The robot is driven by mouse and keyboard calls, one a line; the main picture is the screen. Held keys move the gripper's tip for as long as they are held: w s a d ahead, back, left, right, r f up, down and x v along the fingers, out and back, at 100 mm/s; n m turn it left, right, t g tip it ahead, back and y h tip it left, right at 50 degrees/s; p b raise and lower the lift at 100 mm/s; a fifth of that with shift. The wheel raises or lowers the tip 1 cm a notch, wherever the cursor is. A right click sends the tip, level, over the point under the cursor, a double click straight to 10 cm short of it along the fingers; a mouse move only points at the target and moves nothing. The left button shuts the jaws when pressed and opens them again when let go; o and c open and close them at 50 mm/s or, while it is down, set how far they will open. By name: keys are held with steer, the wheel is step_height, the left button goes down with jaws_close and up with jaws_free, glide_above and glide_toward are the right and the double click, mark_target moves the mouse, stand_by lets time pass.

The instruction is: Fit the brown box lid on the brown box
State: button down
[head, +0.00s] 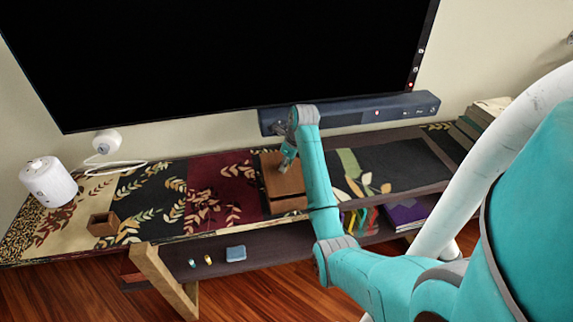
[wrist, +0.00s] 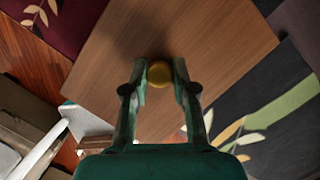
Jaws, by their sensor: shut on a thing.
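The brown box lid (head: 281,184) is a flat wooden square with a gold knob (wrist: 159,73) at its middle. My gripper (head: 287,163) is over the lid, and in the wrist view the fingers (wrist: 159,78) are shut on the knob from both sides. The lid also fills much of the wrist view (wrist: 215,40). The brown box (head: 288,205) shows as a darker front wall just below the lid's front edge. Most of the box is hidden under the lid. I cannot tell whether the lid rests fully on the rim or is slightly raised.
The box stands on a patterned runner on a low bench (head: 220,247). A dark soundbar (head: 350,113) and a large screen are close behind. A small open brown container (head: 103,224) and a white cylinder (head: 48,182) stand at left. Books (head: 468,130) are stacked at right.

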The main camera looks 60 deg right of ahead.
mark_target(291, 172)
steer(key=shift+f, duration=1)
stand_by(0.4)
steer(key=c, duration=0.8)
jaws_free()
steer(key=shift+c, duration=0.2)
steer(key=v, duration=0.7)
steer(key=shift+r, duration=0.25)
